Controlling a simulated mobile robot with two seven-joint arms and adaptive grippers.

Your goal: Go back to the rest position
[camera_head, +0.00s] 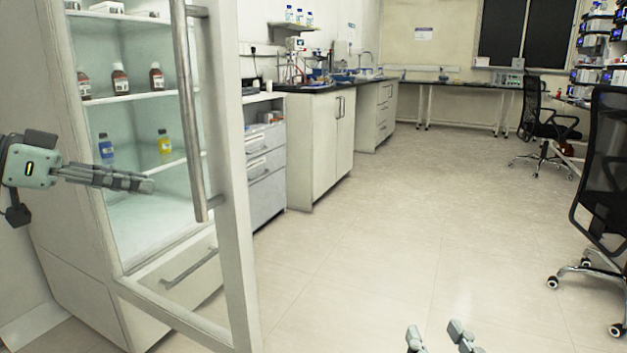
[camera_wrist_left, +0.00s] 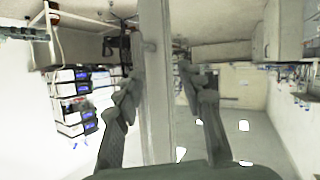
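My left gripper (camera_head: 145,183) reaches in from the left, in front of the open cabinet (camera_head: 60,200), its fingertips short of the long door handle (camera_head: 188,110). In the left wrist view my left gripper (camera_wrist_left: 163,80) has its fingers spread, with a pale upright bar (camera_wrist_left: 156,60) of the door showing between them. I cannot tell how far the bar is from the fingers. My right gripper (camera_head: 437,332) shows only as two separated fingertips at the bottom edge, empty.
The cabinet door (camera_head: 240,270) stands open towards me. Brown bottles (camera_head: 120,80), a blue bottle (camera_head: 106,149) and a yellow bottle (camera_head: 165,143) stand on shelves. Office chairs (camera_head: 605,170) stand at the right. The middle floor (camera_head: 400,230) is clear.

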